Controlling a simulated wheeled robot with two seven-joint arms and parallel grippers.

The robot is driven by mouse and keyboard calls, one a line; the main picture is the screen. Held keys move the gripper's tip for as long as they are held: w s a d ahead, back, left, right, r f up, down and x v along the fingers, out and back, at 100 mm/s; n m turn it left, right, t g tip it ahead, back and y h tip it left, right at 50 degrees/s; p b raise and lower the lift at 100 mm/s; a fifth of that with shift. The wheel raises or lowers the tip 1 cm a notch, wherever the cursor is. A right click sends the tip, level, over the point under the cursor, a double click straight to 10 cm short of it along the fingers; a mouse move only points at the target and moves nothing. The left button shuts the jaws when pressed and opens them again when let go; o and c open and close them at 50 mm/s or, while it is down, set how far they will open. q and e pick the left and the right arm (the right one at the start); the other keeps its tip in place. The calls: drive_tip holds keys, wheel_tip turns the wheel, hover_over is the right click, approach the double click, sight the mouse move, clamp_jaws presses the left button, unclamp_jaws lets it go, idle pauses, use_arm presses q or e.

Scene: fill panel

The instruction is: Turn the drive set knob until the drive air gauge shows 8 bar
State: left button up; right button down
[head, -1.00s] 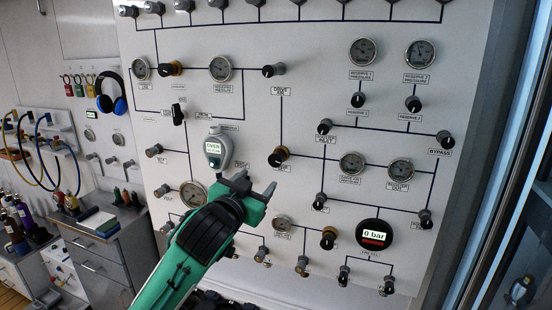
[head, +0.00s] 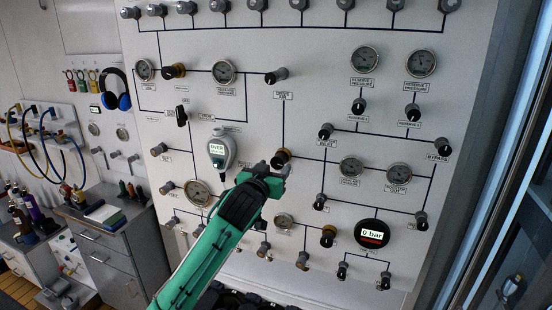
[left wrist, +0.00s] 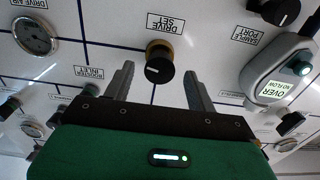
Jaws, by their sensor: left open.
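The drive set knob (head: 281,156) is a black knob on a brass collar, on the white panel right of my left gripper (head: 274,169). In the left wrist view the knob (left wrist: 159,66) has a white pointer mark and sits beyond and between the tips of my open left gripper (left wrist: 159,72). The fingers stand apart on either side and I see no contact. The drive air gauge (head: 351,167) is a round dial right of the knob. It also shows in the left wrist view (left wrist: 35,36), but its reading is too small to tell. My right gripper is out of view.
A grey handheld meter (head: 220,148) showing OVER hangs left of the knob. Other knobs and gauges surround it. A black round display (head: 372,233) reads 0 bar at the lower right. A grey cabinet (head: 112,250) stands at the left.

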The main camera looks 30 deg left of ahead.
use_arm(q)
drive_tip(key=shift+p+x, duration=0.35)
drive_tip(key=shift+x, duration=0.85)
drive_tip(key=shift+c, duration=0.3)
drive_tip(key=c, duration=0.9)
drive_tip(key=shift+m, duration=0.3)
drive_tip(key=shift+c, duration=0.2)
